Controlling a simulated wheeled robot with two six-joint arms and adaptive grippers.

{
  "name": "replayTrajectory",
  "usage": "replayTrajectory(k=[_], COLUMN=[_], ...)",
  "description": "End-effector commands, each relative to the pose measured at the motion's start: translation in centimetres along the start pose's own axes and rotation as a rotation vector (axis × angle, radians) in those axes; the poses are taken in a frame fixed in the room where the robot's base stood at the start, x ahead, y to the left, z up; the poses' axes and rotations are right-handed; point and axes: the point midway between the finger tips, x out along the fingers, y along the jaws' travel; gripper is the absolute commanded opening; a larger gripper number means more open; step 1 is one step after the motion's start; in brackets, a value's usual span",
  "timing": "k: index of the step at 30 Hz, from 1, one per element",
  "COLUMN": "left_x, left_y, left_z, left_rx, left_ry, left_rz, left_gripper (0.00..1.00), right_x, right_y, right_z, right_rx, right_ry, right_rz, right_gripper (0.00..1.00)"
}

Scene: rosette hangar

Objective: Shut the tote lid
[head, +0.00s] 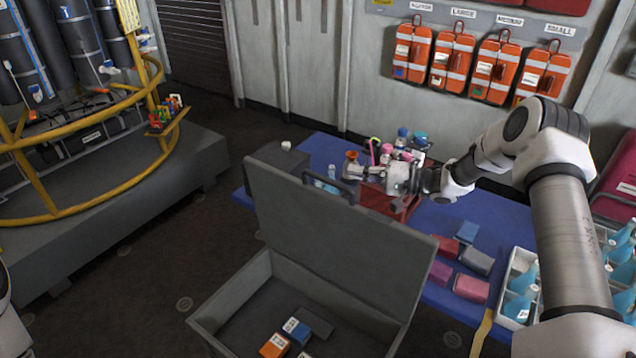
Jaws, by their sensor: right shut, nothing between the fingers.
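The grey tote (228,308) stands on the floor at the bottom middle of the head view. Its lid (318,243) is raised and stands open, roughly upright, along the tote's far side. A dark loop handle (341,187) shows at the lid's top edge. My right gripper (350,172) is shut and empty, just beyond the lid's top edge, close to the handle; I cannot tell whether they touch. My left gripper is out of view.
A blue table (432,222) behind the tote holds bottles, a red bin (378,198) and several small boxes (471,288). Crates of blue bottles (521,305) stand at right. A yellow-railed platform (90,205) is at left. Floor left of the tote is clear.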

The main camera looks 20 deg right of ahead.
Motion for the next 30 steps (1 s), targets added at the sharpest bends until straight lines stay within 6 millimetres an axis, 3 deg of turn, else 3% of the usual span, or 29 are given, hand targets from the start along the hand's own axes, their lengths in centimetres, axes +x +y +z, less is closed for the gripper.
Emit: replayTrajectory(k=[1,8,15,21,30], left_x=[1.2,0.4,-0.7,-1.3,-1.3], left_y=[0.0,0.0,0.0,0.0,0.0], left_z=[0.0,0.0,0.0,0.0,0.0], left_rx=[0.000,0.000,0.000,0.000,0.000], left_ry=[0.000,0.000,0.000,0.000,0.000], left_rz=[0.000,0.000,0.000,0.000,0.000], left_gripper=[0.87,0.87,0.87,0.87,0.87], right_x=[0.1,1.9,6.7,9.5,10.1], right_y=[1.1,0.8,0.6,0.7,0.8], right_z=[0.1,0.1,0.2,0.1,0.1], right_rx=[-0.001,-0.001,-0.002,-0.001,0.000], right_ry=[0.000,-0.004,-0.005,-0.002,0.000], right_rz=[0.000,0.002,0.002,0.001,-0.001], right_gripper=[0.00,0.00,0.00,0.00,0.00])
